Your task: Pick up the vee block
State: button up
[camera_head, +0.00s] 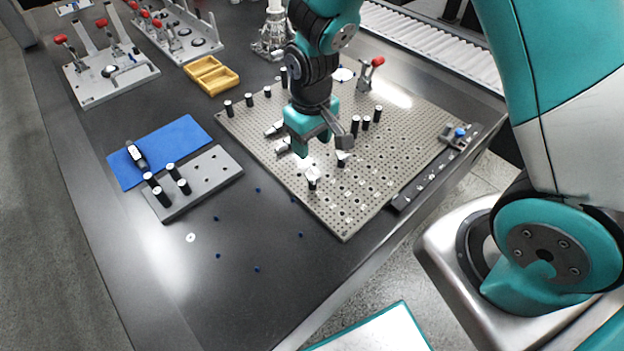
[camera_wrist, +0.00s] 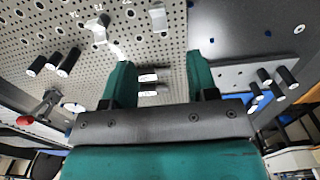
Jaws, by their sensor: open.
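My gripper (camera_head: 316,130) is over the perforated grey fixture plate (camera_head: 375,180), with its fingers apart. In the wrist view its two teal fingers (camera_wrist: 159,78) frame a gap with small bright metal parts (camera_wrist: 148,77) showing beyond it. I cannot tell for sure which part is the vee block. Small silver pieces (camera_head: 282,147) lie beside the gripper in the head view, partly hidden by it. Other metal pieces stand on the plate, one on a dark post (camera_head: 312,174). I see nothing held between the fingers.
Black posts (camera_head: 355,125) and a red-handled clamp (camera_head: 370,75) stand on the plate. To the left are a grey block with black pins (camera_head: 205,180), a blue mat (camera_head: 185,137) and a yellow tray (camera_head: 212,76). The front left of the table is mostly clear.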

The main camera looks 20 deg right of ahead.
aim_at(312, 178)
notch_tip(312, 178, down, 13)
jog(key=shift+d+r+p, duration=0.1)
jog(key=shift+r+p, duration=0.05)
jog(key=shift+p, duration=0.45)
jog(key=shift+c, duration=0.4)
grip_shut()
